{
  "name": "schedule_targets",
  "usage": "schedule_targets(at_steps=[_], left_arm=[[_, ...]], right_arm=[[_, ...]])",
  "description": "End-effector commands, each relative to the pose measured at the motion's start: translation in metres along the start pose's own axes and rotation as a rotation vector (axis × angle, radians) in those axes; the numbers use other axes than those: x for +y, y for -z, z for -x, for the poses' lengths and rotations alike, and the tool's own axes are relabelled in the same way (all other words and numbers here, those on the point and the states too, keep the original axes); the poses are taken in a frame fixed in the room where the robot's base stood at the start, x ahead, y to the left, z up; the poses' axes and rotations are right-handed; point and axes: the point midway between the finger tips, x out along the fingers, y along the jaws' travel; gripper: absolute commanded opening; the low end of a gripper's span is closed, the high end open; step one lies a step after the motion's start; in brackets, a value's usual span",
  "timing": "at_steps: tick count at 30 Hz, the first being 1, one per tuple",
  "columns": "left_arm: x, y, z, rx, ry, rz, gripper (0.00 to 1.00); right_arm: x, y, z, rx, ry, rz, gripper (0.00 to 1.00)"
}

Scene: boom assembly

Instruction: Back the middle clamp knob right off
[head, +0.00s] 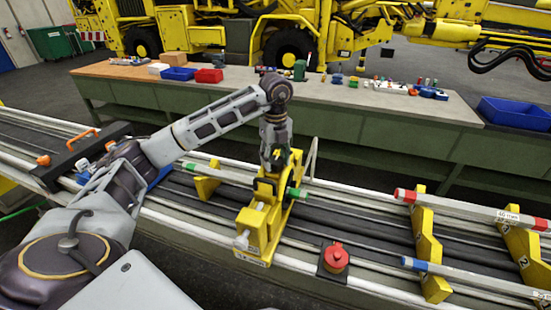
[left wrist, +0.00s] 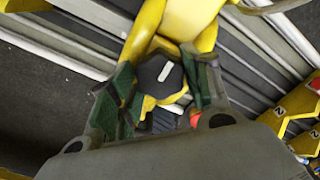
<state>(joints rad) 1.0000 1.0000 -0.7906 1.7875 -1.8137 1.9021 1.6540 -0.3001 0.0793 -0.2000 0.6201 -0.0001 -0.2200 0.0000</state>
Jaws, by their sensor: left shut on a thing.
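The dark clamp knob (left wrist: 161,74), with a white line across its top, sits between the green-padded fingers of my left gripper (left wrist: 166,80) in the left wrist view. The gripper is shut on it. In the head view my left gripper (head: 274,158) points down from above onto the yellow clamp (head: 255,225) on the rails, and the knob is mostly hidden there by the fingers. The clamp stands upright around a tube with green-marked ends (head: 297,192). My right gripper is not in view.
A red knob on a dark block (head: 335,260) stands right of the clamp. Yellow numbered supports (head: 428,250) carry tubes with red and blue ends farther right. A long bench (head: 330,105) with bins and small parts runs behind.

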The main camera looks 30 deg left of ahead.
Motion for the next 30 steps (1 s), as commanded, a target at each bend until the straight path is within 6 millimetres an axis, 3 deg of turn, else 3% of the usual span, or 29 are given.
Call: schedule_targets(at_steps=[13, 14, 18, 30], left_arm=[[-0.0003, -0.0011, 0.0015, -0.002, 0.003, 0.014, 0.24], [-0.0003, -0.0011, 0.0015, -0.002, 0.003, 0.014, 0.51], [-0.0002, -0.0009, 0.0011, -0.002, 0.002, 0.013, 0.69], [-0.0002, -0.0002, 0.0012, 0.0, 0.001, 0.011, 0.71]], right_arm=[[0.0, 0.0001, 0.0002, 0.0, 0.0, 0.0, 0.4], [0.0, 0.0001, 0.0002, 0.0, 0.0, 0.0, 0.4], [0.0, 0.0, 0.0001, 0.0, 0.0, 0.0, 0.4], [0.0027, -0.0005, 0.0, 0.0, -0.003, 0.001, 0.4]])
